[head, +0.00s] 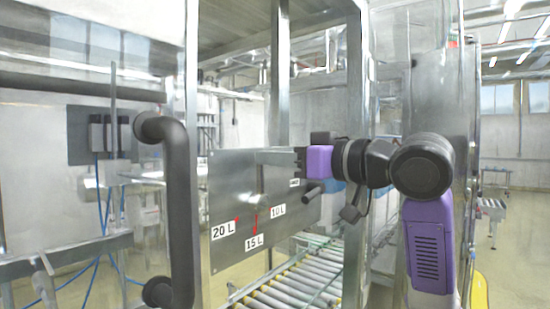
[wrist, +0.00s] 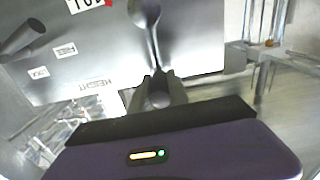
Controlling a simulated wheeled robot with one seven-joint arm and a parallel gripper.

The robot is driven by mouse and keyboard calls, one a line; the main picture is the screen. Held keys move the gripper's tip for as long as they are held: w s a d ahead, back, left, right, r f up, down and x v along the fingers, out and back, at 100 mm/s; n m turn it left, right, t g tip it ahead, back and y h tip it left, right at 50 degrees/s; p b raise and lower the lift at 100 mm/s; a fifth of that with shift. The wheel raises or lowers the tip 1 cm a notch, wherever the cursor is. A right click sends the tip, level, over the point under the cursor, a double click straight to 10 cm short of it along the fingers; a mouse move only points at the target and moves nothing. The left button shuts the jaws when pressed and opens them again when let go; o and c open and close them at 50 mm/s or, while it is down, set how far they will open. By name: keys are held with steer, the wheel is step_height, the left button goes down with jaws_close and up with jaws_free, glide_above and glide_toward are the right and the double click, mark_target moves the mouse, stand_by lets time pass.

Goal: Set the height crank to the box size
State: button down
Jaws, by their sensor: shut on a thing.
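A grey metal panel (head: 230,185) carries 20 L (head: 223,229), 15 L (head: 254,242) and 10 L (head: 278,210) labels with red marks. In the wrist view, a silver crank (wrist: 154,45) runs from its round hub on the panel down to my gripper (wrist: 158,82). My gripper is shut on the crank's end knob (wrist: 160,99). In the head view, my gripper (head: 298,160) is at the panel's upper right. The red mark at 15 L looks longest; I cannot tell which size the crank is set to. No box is visible.
A black lever (wrist: 22,38) stands out from the panel near the FREE (wrist: 65,49) and LOCK (wrist: 38,72) labels. A large black door handle (head: 178,210) stands at the panel's left. A roller conveyor (head: 300,286) runs below. Metal posts (head: 356,150) frame the machine.

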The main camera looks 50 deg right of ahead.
steer(key=shift+d, duration=0.1)
steer(key=d+f+m, duration=0.1)
steer(key=d, duration=0.1)
steer(key=d+f+m+p, duration=0.1)
steer(key=d+m, duration=0.1)
steer(key=d+f+m+p, duration=0.1)
steer(key=d, duration=0.2)
steer(key=shift+w+f, duration=0.1)
steer(key=shift+f, duration=0.15)
steer(key=shift+d+f+b, duration=0.4)
steer(key=shift+d+f, duration=0.25)
steer(key=shift+f, duration=0.4)
steer(key=c, duration=1.3)
jaws_free()
steer(key=shift+w, duration=0.1)
steer(key=shift+o, duration=0.2)
